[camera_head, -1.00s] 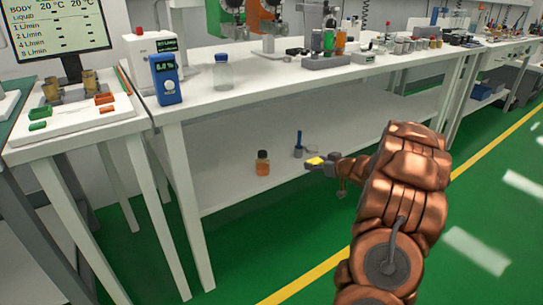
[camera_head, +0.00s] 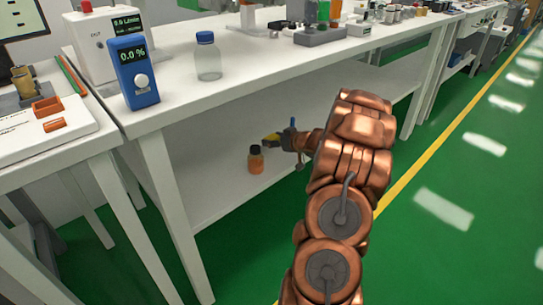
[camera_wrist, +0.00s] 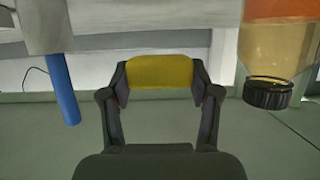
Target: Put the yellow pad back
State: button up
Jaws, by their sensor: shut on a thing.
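The yellow pad (camera_wrist: 160,72) sits between the two fingers of my gripper (camera_wrist: 160,80) in the wrist view, and the fingers are shut on it at its sides. In the head view the pad (camera_head: 270,138) is a small yellow patch at the tip of my gripper (camera_head: 274,140). The gripper is at the lower shelf (camera_head: 205,185) of the white bench, close to the amber bottle. I cannot tell whether the pad touches the shelf. No place for the pad can be made out.
The amber bottle (camera_head: 256,161) with a dark cap is beside my gripper; the wrist view shows it upside down (camera_wrist: 280,45). A blue stick (camera_wrist: 60,90) is at the other side. The bench top (camera_head: 270,62) overhangs the shelf. Green floor (camera_head: 440,190) is free at the right.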

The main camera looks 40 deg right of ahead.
aim_at(275, 157)
notch_tip(275, 157, down, 3)
jog(key=shift+s+d+r+b, duration=0.1)
jog(key=shift+d+b, duration=0.05)
jog(key=shift+b, duration=0.3)
jog(key=shift+f+b, duration=0.6)
jog(key=shift+f, duration=0.85)
jog(key=shift+f, duration=0.15)
jog(key=o, duration=1)
